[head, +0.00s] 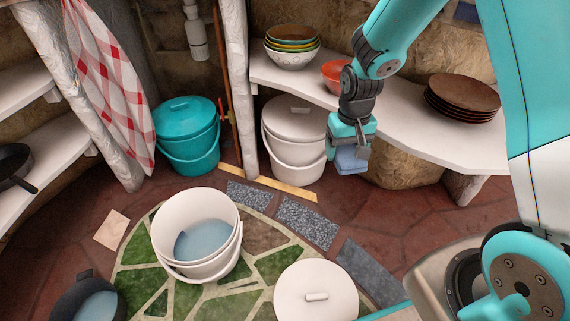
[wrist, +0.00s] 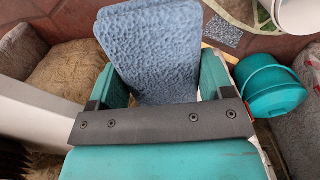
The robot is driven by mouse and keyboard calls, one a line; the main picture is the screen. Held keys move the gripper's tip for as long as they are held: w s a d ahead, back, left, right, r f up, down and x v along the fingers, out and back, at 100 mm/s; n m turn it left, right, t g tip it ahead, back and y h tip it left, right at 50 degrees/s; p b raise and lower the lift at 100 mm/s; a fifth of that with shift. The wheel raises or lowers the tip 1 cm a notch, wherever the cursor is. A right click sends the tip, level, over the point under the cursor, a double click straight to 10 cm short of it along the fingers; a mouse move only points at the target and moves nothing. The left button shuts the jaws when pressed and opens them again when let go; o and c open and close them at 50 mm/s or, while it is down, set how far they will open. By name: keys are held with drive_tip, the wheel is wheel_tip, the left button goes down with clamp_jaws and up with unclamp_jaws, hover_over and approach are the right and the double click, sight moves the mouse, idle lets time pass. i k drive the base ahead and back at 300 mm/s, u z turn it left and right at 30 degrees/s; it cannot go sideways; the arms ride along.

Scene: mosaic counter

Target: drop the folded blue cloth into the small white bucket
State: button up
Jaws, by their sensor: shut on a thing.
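The folded blue cloth (wrist: 155,50) is held between the fingers of my gripper (wrist: 165,85) in the wrist view. In the head view the cloth (head: 351,160) hangs just below my gripper (head: 352,143), in front of the counter edge and above floor level. The small white bucket (head: 163,243) stands open on the mosaic floor at lower left of the gripper, apart from it. Bluish water or a blue bottom (head: 204,242) shows inside it. Part of a white rim (wrist: 300,18) at the wrist view's upper right may be this bucket.
A lidded white bucket (head: 293,150) and a lidded teal bucket (head: 187,140) stand by the wall. A white lid (head: 316,285) lies at the front. A dark pot (head: 75,300) sits at lower left. The counter (head: 420,135) carries bowls (head: 292,58) and brown plates (head: 462,98).

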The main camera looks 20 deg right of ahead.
sight(213, 247)
drive_tip(key=k, duration=0.5)
drive_tip(key=u, duration=1.9)
drive_tip(key=i, duration=1.2)
drive_tip(key=z, duration=1.9)
